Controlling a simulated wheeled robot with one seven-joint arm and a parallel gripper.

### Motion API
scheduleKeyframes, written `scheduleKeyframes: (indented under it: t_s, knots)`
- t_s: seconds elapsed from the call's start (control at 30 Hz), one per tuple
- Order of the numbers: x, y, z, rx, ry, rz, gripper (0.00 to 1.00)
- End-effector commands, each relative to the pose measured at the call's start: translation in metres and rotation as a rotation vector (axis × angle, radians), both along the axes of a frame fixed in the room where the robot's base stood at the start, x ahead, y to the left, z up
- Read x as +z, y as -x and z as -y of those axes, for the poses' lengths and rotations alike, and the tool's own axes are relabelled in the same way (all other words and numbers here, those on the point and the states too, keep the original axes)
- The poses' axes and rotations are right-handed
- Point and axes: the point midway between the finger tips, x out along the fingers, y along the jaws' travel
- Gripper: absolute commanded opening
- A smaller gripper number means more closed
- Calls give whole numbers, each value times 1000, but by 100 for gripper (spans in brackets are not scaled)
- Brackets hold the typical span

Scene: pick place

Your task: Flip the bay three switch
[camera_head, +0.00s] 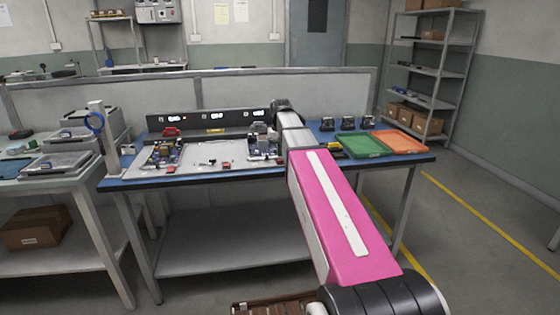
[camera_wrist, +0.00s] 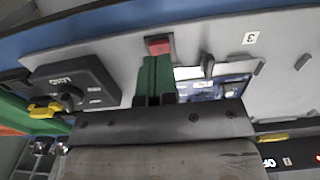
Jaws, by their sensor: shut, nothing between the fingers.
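In the wrist view, a small label "3" (camera_wrist: 250,38) lies on a pale grey panel (camera_wrist: 110,42). A red block-like part (camera_wrist: 158,45) and a dark upright lever or knob (camera_wrist: 207,65) are near it; I cannot tell which is the bay three switch. My gripper (camera_wrist: 156,62) shows two green fingers together, shut and empty. Their tips are right by the red part; whether they touch it is unclear. A blue circuit board (camera_wrist: 215,85) is partly hidden behind the gripper body. In the head view my arm hides the gripper and this bay.
A dark box with a knob (camera_wrist: 70,85) and a yellow part (camera_wrist: 45,108) stand left in the wrist view. In the head view, the blue workbench (camera_head: 130,183) holds a dark display panel (camera_head: 190,122), circuit boards, a green tray (camera_head: 365,145) and an orange tray (camera_head: 400,142).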

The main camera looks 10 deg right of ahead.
Motion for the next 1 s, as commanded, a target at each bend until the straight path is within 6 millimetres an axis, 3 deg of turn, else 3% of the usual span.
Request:
scheduleKeyframes:
  t_s: [1.0]
  knots:
    - [-13,0,0,0,0,0,0]
